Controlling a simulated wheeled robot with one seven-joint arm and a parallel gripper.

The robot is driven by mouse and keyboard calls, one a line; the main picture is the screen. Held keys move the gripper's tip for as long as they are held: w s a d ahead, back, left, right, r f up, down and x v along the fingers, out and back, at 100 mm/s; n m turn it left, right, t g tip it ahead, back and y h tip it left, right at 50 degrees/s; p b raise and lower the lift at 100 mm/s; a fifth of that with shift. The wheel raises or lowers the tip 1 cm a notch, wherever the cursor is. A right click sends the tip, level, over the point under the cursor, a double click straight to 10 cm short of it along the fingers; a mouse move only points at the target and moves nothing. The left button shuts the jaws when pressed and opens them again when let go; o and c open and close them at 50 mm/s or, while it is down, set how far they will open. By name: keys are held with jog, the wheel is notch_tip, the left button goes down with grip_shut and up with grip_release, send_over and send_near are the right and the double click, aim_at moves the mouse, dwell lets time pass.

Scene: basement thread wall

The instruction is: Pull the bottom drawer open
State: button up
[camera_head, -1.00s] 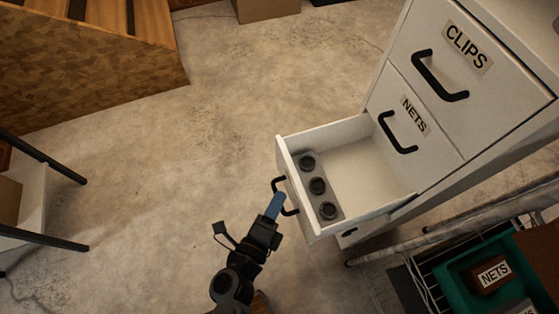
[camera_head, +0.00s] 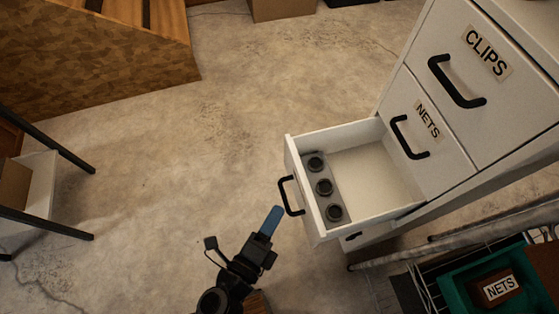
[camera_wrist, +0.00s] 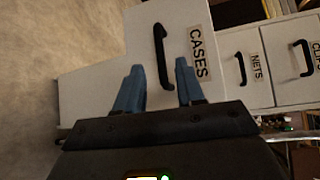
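The bottom drawer (camera_head: 372,166) of the white cabinet stands pulled out in the head view, with three dark round items on a grey strip inside near its front. Its black handle (camera_head: 289,196) is on the drawer front. In the wrist view the drawer front (camera_wrist: 180,20) is labelled CASES, and its handle (camera_wrist: 162,56) lies ahead between the fingers. My gripper (camera_head: 271,221) is just outside the drawer front, apart from the handle. In the wrist view my gripper (camera_wrist: 158,85) has its two blue fingers spread and nothing between them.
The CLIPS drawer (camera_head: 438,50) and NETS drawer (camera_head: 388,112) above are shut. A teal crate (camera_head: 456,287) with a NETS box stands at the lower right. A black-legged rack (camera_head: 60,150) is at the left. The concrete floor between is clear.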

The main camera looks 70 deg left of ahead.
jog(key=shift+v, duration=1.6)
